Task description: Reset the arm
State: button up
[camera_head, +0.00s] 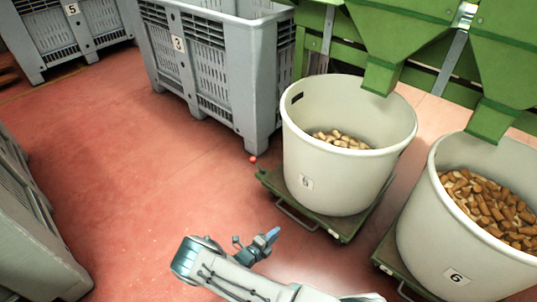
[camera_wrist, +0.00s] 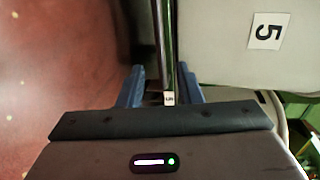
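My arm reaches in from the bottom of the head view, and my gripper (camera_head: 272,236) ends low over the red floor, left of the near-left white tub. Its blue fingertip points right, towards the dark green trolley. In the wrist view the two blue fingers of my gripper (camera_wrist: 162,90) stand apart, with nothing clearly held. A dark bar with a small white tag (camera_wrist: 168,98) shows between them; it looks like the trolley's edge beyond the fingers. Contact with it cannot be told.
A white tub (camera_head: 340,165) with some corks stands on a green trolley (camera_head: 350,225); its tag 5 (camera_wrist: 264,31) shows in the wrist view. Tub 6 (camera_head: 470,250) holds more corks. Grey crates (camera_head: 225,70) and green hoppers (camera_head: 410,40) stand behind.

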jog(key=s+d+r+m+g+y+p, duration=0.15)
jog(key=r+m+g+p, duration=0.4)
jog(key=r, duration=1.05)
jog(key=d+r+m+g+p, duration=0.25)
jog(key=r+m+p, duration=0.35)
jog(key=r+m, duration=0.75)
jog(key=d+r+m+g+y+p, duration=0.1)
jog(key=d+r+m+g+p, duration=0.3)
jog(key=r, duration=1.4)
jog(key=s+r+m+t+y+p, duration=0.1)
jog(key=s+r+m+y+p, duration=0.2)
jog(key=r, duration=1)
jog(key=s+d+r+m+t+y+p, duration=0.1)
jog(key=s+r+m+y+p, duration=0.1)
jog(key=s+r+m+p, duration=0.7)
jog(key=s+d+r+m+t+y+p, duration=0.1)
jog(key=s+r+m+y+p, duration=0.2)
jog(key=r, duration=1.5)
jog(key=s+m+p, duration=0.3)
jog(key=s+m, duration=0.3)
jog(key=m, duration=0.1)
jog(key=shift+t+y+p, duration=0.3)
jog(key=shift+y, duration=0.05)
